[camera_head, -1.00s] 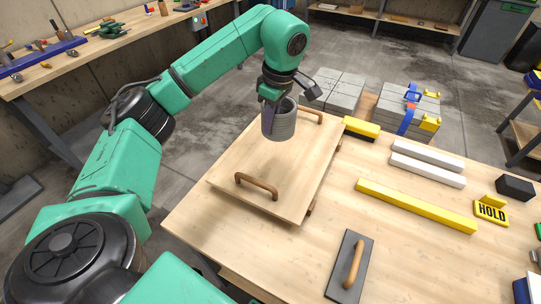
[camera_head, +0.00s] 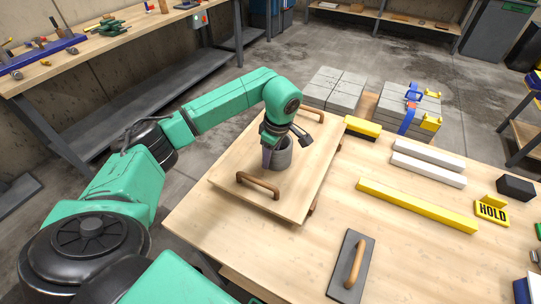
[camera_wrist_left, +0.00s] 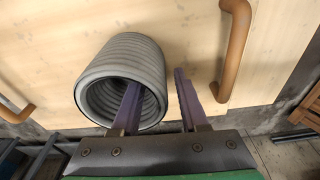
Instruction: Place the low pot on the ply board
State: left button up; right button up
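The low pot (camera_head: 283,155), a grey ribbed cylinder with an open top, stands upright on the ply board (camera_head: 232,168), a pale board with two brown handles. My left gripper (camera_head: 268,155) is down at the pot's left side. In the left wrist view, the left gripper (camera_wrist_left: 155,95) is open across the wall of the pot (camera_wrist_left: 140,55). One finger is inside the mouth and the other is outside, with a visible gap to the wall. The ply board (camera_wrist_left: 45,50) lies beneath. My right gripper is not in view.
The ply board lies on the workbench (camera_head: 220,235). To its right are a yellow-and-black block (camera_head: 362,127), white bars (camera_head: 428,162), a yellow bar (camera_head: 415,205) and a HOLD sign (camera_head: 491,210). A trowel (camera_head: 350,265) lies at the front. Bench space between them is clear.

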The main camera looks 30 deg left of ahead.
pick_arm(q)
jog(key=shift+w+r, duration=0.1)
jog(key=shift+r, duration=0.05)
jog(key=r, duration=0.2)
jog(key=r+b, duration=0.1)
jog(key=r, duration=0.1)
jog(key=d+r, duration=0.1)
jog(key=r, duration=0.1)
jog(key=shift+b, duration=0.35)
jog(key=r, duration=0.3)
jog(key=r+p, duration=0.1)
jog(key=r, duration=0.1)
jog(key=shift+d+r, duration=0.3)
jog(key=shift+d, duration=0.05)
jog(key=shift+r, duration=0.1)
